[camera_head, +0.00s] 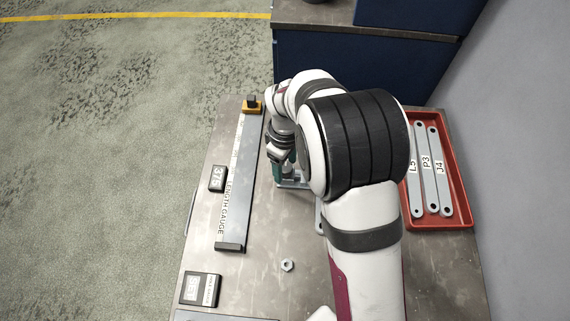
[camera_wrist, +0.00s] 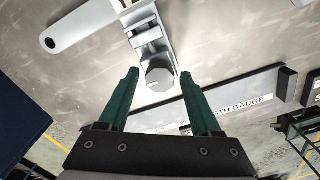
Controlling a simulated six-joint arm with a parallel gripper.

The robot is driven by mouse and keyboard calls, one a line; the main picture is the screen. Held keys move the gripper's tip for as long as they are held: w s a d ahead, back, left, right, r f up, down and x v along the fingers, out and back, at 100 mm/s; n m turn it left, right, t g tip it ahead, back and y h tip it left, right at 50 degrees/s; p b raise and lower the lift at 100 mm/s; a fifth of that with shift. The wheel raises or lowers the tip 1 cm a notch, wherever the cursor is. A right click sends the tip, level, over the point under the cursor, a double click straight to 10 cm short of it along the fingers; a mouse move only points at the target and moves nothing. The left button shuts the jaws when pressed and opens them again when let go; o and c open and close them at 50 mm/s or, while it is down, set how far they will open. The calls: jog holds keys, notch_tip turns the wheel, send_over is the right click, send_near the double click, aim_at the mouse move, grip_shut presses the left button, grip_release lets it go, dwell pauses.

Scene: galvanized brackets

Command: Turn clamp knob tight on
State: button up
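My gripper (camera_wrist: 160,73) has two dark green fingers, spread apart and empty. In that view the knob lies between the two fingertips, with a gap on each side; I cannot tell whether the tips are down at its height. In the head view my gripper (camera_head: 292,168) points down over the clamp's base (camera_head: 292,184), and my arm hides most of the clamp.
Two displays (camera_head: 218,179) (camera_head: 200,289) and a nut (camera_head: 287,265) lie on the bench. A red tray (camera_head: 440,224) at right holds labelled bars. A flat bar (camera_wrist: 85,27) is beside the clamp.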

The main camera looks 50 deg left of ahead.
jog(key=shift+r, duration=0.15)
notch_tip(320, 180, up, 6)
jog(key=shift+f, duration=0.15)
dwell(0.4)
